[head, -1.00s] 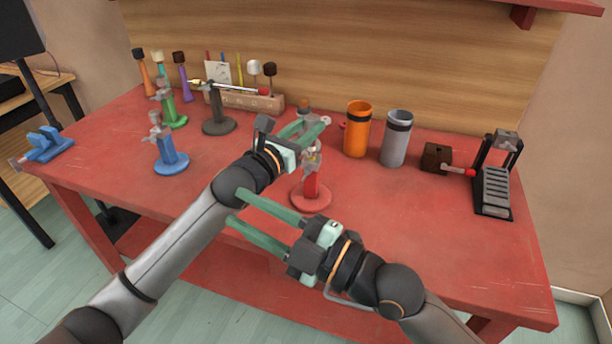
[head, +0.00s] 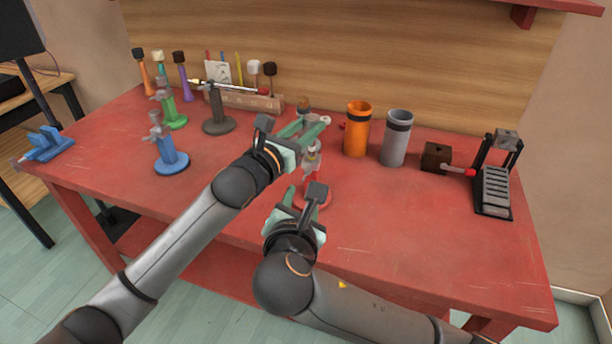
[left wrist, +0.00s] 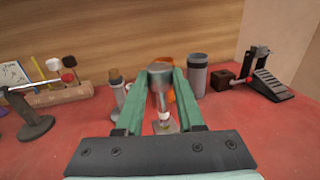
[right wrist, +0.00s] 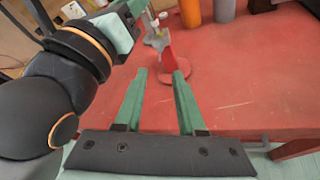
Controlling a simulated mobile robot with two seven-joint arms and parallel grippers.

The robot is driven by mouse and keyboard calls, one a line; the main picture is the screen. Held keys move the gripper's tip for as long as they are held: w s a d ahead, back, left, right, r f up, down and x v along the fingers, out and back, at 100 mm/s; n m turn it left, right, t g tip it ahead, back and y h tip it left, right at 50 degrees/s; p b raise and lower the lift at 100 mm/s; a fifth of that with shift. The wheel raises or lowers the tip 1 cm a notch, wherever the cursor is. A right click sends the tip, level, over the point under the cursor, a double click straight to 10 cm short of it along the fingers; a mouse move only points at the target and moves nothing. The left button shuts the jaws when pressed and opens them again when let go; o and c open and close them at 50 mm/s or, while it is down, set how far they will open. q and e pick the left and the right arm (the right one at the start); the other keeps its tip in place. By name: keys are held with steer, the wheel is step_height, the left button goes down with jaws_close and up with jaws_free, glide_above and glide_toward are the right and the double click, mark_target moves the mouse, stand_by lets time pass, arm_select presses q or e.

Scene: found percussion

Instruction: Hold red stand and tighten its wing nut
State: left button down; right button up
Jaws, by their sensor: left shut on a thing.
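The red stand (head: 313,196) is upright on the table, with a red base and post and grey metal fittings on top. In the left wrist view its grey upper part (left wrist: 160,77) sits between my left fingers. My left gripper (head: 318,128) is shut on that upper part. My right gripper (head: 303,193) is low and in front of the stand, partly covering it in the head view. In the right wrist view its fingers (right wrist: 161,73) are apart and empty, pointing at the red post (right wrist: 168,47). I cannot make out the wing nut clearly.
The blue stand (head: 170,157), green stand (head: 174,119) and dark grey stand (head: 219,126) are to the left. An orange cylinder (head: 357,132), a grey cylinder (head: 396,143) and a pedal (head: 494,193) are to the right. The front right tabletop is clear.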

mark_target(306, 176)
steer(key=x, duration=1.2)
steer(key=shift+s, duration=0.1)
steer(key=shift+c, duration=0.2)
jaws_close()
